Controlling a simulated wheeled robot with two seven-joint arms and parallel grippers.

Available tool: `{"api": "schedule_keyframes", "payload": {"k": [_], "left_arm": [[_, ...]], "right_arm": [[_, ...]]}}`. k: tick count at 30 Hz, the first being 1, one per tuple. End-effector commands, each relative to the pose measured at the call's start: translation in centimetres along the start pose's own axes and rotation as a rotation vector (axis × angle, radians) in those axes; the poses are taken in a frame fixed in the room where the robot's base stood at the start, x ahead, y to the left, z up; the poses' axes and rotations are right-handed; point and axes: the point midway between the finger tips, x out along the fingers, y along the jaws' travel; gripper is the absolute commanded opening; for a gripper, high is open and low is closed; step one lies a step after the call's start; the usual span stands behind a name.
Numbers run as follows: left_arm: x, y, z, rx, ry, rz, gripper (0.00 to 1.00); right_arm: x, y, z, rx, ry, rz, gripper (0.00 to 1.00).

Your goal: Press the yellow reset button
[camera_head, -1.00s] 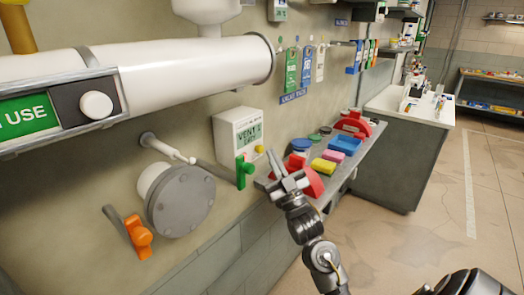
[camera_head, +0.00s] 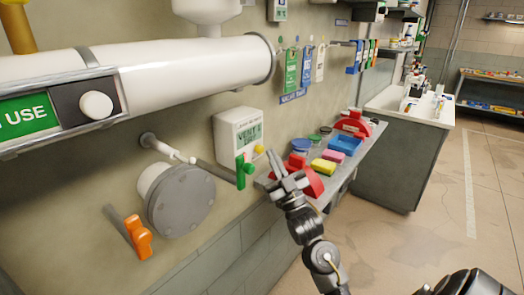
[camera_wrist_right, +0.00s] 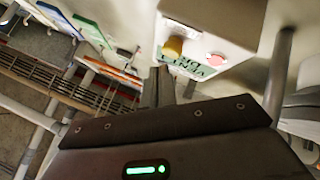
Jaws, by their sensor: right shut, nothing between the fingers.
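The yellow button (camera_head: 259,149) sits at the lower right of the front of a white wall box (camera_head: 238,132) with a green display. In the right wrist view the yellow button (camera_wrist_right: 173,47) stands out from the box, just beyond my fingertips. My right gripper (camera_head: 273,158) is shut and empty, its tips just below and right of the button in the head view. It also shows in the right wrist view (camera_wrist_right: 161,73). I cannot tell whether the tips touch the button. My left gripper is not in view.
A green valve handle (camera_head: 244,172) is close below the box, and an orange handle (camera_head: 138,238) is lower left. A shelf (camera_head: 352,170) with a yellow block, a blue tray and red items lies right of my gripper. A red-pink round part (camera_wrist_right: 215,58) is near the button.

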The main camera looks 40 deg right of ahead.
Motion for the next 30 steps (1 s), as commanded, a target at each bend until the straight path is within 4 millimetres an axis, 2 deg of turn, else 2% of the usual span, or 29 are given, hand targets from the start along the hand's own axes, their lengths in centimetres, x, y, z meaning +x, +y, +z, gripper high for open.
{"api": "schedule_keyframes", "payload": {"k": [30], "left_arm": [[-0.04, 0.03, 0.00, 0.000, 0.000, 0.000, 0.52]], "right_arm": [[0.60, -0.46, 0.42, 0.000, 0.000, 0.000, 0.00]]}}
